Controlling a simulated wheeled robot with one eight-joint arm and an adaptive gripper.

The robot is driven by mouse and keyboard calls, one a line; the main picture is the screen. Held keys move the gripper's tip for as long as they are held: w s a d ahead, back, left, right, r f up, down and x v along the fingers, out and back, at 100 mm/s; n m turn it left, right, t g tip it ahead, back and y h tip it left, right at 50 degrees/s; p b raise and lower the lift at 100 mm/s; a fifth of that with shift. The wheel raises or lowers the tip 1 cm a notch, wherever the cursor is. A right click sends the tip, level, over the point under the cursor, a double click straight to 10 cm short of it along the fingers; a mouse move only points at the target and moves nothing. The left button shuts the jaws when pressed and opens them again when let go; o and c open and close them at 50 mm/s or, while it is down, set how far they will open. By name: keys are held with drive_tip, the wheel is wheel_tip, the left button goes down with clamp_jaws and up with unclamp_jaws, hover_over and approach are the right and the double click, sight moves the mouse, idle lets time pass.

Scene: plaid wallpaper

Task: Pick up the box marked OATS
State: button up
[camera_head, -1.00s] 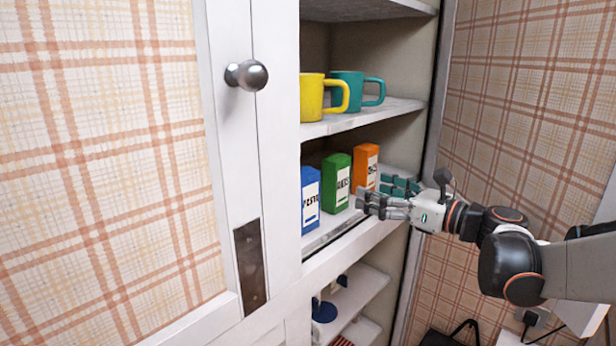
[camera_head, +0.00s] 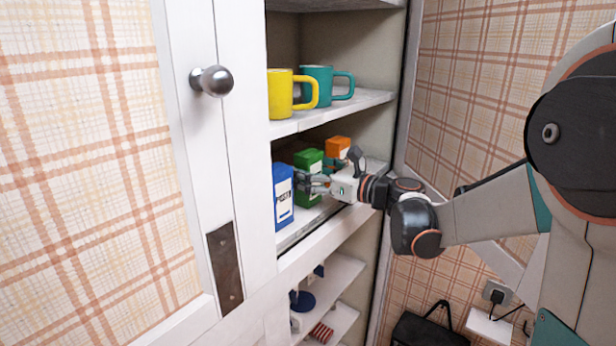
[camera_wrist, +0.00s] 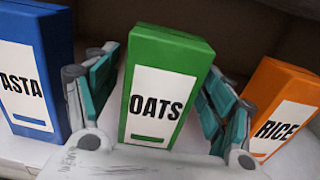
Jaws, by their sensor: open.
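The green box marked OATS (camera_wrist: 165,85) stands upright on the middle shelf, between the blue box and the orange box. In the head view the green box (camera_head: 307,165) is partly covered by my gripper. My gripper (camera_wrist: 160,95) is open, with one finger on each side of the green box in the wrist view. I cannot tell whether the fingers touch it. In the head view my gripper (camera_head: 322,180) reaches into the shelf from the right.
A blue box (camera_wrist: 32,70), its label partly cut off as "ASTA", stands left of it. An orange box marked RICE (camera_wrist: 285,105) stands right. A yellow mug (camera_head: 281,95) and a teal mug (camera_head: 318,82) sit on the shelf above. The white cabinet frame (camera_head: 235,150) borders the left.

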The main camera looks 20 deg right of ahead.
drive_tip(key=shift+s, duration=0.15)
drive_tip(key=c, duration=1.4)
drive_tip(key=shift+r, duration=0.15)
